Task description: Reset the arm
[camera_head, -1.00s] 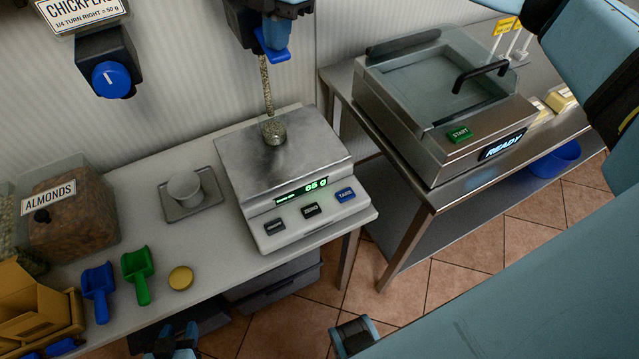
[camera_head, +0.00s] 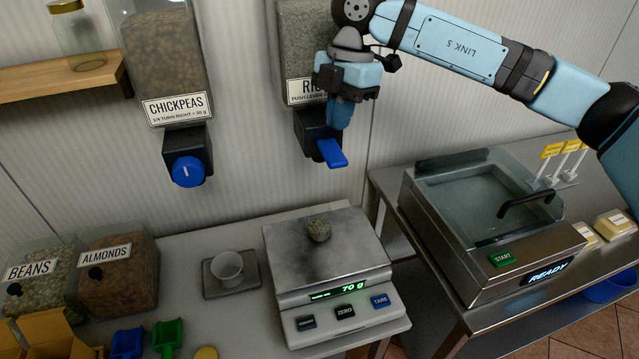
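My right arm reaches in from the upper right. Its gripper (camera_head: 340,112) points down in front of the rice dispenser (camera_head: 311,45), just above the blue lever (camera_head: 332,153). The fingers overlap in this view, so I cannot tell their opening, nor whether they touch the lever. No stream falls from the dispenser. My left gripper is not in view.
A chickpeas dispenser (camera_head: 161,62) hangs left of the rice. Almonds (camera_head: 118,271) and beans bins stand at left. A machine (camera_head: 482,215) reading READY stands at right. Blue and green scoops lie at front left.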

